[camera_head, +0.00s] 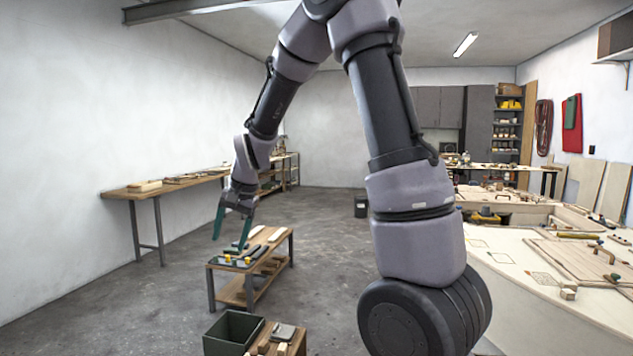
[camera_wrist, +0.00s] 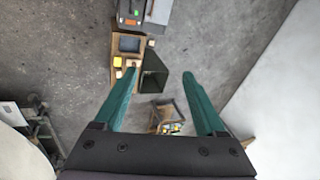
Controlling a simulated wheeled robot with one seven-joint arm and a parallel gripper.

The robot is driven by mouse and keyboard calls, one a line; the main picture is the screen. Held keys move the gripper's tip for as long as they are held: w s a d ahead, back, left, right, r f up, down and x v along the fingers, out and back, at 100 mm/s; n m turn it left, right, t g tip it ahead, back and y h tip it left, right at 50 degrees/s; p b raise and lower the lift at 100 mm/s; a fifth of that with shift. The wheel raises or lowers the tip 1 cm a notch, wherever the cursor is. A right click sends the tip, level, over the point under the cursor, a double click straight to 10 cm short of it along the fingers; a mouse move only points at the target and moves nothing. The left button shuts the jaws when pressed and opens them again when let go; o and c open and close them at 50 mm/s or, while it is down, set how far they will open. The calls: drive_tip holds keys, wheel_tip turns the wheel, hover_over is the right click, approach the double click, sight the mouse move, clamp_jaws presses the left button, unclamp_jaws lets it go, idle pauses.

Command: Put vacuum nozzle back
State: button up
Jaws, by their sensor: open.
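My gripper (camera_head: 231,233) is open, its two teal fingers pointing down near the low wooden bench (camera_head: 231,291) in the head view. In the wrist view my gripper (camera_wrist: 160,72) shows its fingers wide apart with nothing between them at the tips; only floor and things well below show there. I cannot make out the vacuum nozzle for certain in either view.
A dark green open bin (camera_head: 233,331) stands on the floor in front of the bench, beside a small wooden stand (camera_head: 293,346) with blocks. A long wall bench (camera_head: 150,192) runs along the left. The plywood hull (camera_head: 520,285) fills the right.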

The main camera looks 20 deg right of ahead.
drive_tip(key=s+d+r+n+t, duration=0.1)
drive_tip(key=s+d+r, duration=0.35)
drive_tip(key=r, duration=0.25)
drive_tip(key=s+d+r+t, duration=0.1)
drive_tip(key=s+d+r, duration=0.3)
drive_tip(key=s+r, duration=0.2)
drive_tip(key=s+d+r+t, duration=0.1)
drive_tip(key=s+d+r, duration=0.1)
drive_tip(key=s, duration=0.4)
drive_tip(key=s+d+r+t, duration=0.1)
drive_tip(key=s+d+r, duration=0.1)
drive_tip(key=s, duration=0.4)
drive_tip(key=shift+s+d+n+h, duration=0.2)
drive_tip(key=shift+d+n+h, duration=0.2)
drive_tip(key=shift+d, duration=0.15)
drive_tip(key=shift+r, duration=0.1)
